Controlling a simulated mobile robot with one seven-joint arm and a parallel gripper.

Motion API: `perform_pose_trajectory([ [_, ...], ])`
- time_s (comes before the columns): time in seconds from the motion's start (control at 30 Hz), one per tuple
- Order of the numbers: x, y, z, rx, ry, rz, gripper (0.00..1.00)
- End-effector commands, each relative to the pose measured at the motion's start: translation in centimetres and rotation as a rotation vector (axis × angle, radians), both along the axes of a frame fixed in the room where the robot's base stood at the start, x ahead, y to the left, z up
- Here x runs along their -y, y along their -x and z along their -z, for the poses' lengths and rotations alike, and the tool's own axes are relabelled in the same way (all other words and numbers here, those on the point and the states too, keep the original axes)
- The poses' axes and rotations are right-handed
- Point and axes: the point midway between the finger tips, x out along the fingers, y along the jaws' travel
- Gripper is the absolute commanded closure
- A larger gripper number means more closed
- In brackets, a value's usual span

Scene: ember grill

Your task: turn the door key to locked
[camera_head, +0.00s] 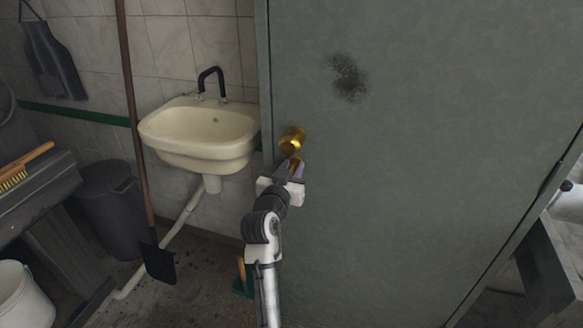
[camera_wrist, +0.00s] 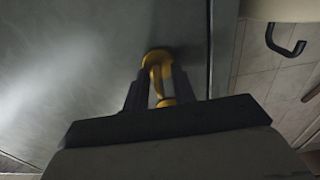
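The grey-green door (camera_head: 430,150) fills the right half of the head view. A brass knob (camera_head: 292,138) sits near its left edge, with a smaller brass piece, likely the key (camera_head: 295,162), just below it. My gripper (camera_head: 292,172) reaches up to this lower piece, its fingers pointing at the door. In the wrist view, my gripper's two dark fingers (camera_wrist: 160,84) stand on either side of a yellow brass piece (camera_wrist: 157,72). The gap between them is narrow, but I cannot tell whether they press on it. The key's turn angle is not clear.
A cream sink (camera_head: 200,132) with a black tap stands left of the door. A long-handled tool (camera_head: 130,110) leans beside it, and a dark bin (camera_head: 112,210) stands further left. A green-and-orange brush or dustpan (camera_head: 243,277) is on the floor near my arm.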

Motion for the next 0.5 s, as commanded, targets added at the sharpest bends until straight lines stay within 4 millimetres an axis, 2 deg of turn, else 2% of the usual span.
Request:
perform_pose_trajectory([
  [0.17, -0.01, 0.02, 0.02, 0.000, 0.000, 0.000, 0.75],
  [0.37, -0.02, 0.03, 0.02, 0.000, 0.000, 0.000, 1.00],
  [0.5, -0.03, 0.03, 0.02, 0.000, 0.000, 0.000, 1.00],
])
